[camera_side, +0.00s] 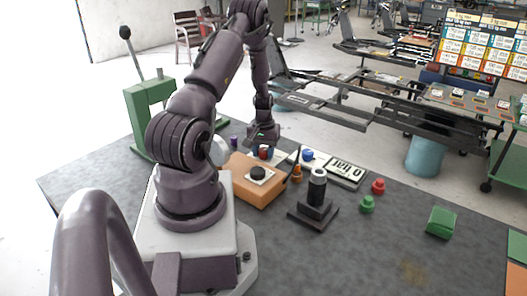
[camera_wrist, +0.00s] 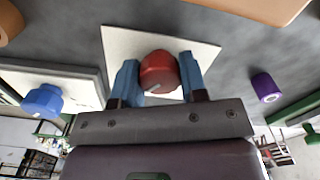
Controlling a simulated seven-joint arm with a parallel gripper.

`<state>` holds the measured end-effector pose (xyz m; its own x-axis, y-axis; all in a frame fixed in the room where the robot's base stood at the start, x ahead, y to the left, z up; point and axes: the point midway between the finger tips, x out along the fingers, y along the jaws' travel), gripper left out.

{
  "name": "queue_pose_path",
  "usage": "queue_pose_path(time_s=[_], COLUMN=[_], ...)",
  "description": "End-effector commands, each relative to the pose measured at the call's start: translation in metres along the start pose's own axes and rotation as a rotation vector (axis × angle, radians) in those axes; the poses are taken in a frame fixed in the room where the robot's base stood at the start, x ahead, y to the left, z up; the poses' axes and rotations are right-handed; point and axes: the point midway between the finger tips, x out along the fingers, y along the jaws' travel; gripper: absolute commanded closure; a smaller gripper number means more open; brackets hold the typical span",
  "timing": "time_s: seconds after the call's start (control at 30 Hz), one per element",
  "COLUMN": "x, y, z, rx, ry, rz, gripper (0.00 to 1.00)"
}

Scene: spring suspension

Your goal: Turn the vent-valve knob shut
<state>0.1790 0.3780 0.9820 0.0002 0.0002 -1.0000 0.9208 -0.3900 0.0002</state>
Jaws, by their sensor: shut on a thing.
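A red round knob (camera_wrist: 158,72) with a pale mark on its face sits over a white square plate (camera_wrist: 205,60) in the wrist view. My gripper (camera_wrist: 157,80) has its two blue fingers on either side of the knob, shut on it. In the side view, my gripper (camera_side: 264,145) points down at the red knob (camera_side: 264,153) behind the orange box. The arm and fingers partly hide the knob and plate there. No label reading "vent valve" is legible.
A blue knob (camera_side: 308,155) stands to the right, near a lettered plate (camera_side: 345,171). A purple piece (camera_side: 234,142) is to the left. An orange box (camera_side: 252,190) with a black knob and a black cylinder on a base (camera_side: 317,190) stand nearer.

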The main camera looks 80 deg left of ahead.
Motion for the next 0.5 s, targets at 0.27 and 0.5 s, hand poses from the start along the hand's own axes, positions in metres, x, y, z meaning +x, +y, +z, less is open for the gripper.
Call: queue_pose_path(time_s=[0.27,0.5], x=[-0.001,-0.0011], y=[0.0003,0.0003], z=[0.0003,0.0004], rx=[0.123,0.159], ry=[-0.002,-0.002], rz=[0.001,0.001], gripper=[0.84,0.84])
